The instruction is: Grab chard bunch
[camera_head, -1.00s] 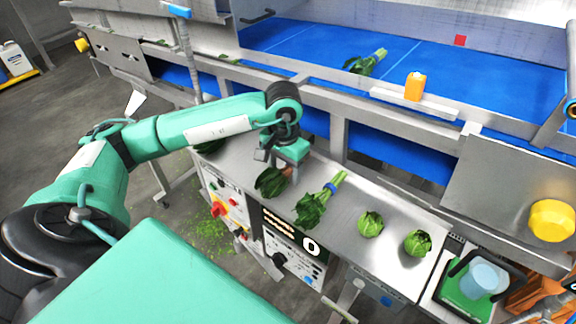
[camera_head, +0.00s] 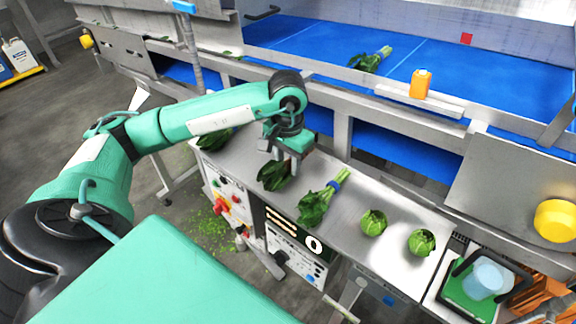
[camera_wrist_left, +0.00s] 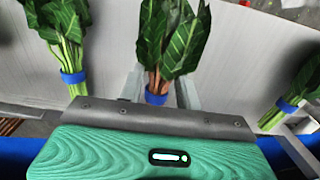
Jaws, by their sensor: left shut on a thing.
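My left gripper (camera_head: 282,160) points down over the steel counter (camera_head: 345,232) and is shut on a dark green leafy chard bunch (camera_head: 272,178). In the left wrist view the held chard bunch (camera_wrist_left: 172,40) stands between the two fingers (camera_wrist_left: 158,92), which close around its stems at the blue band. Its stem end is hidden behind the gripper body. I cannot tell whether the bunch is lifted off the counter. A second bunch with pale stems and a blue band (camera_head: 320,202) lies just right of it. My right gripper is not in view.
Two round green heads (camera_head: 373,222) (camera_head: 422,242) sit further right on the counter. Another dark leafy bunch (camera_head: 212,138) lies at its left end. A steel rail (camera_head: 400,120) and a blue belt (camera_head: 470,85) lie behind. A control panel (camera_head: 292,250) is below the front edge.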

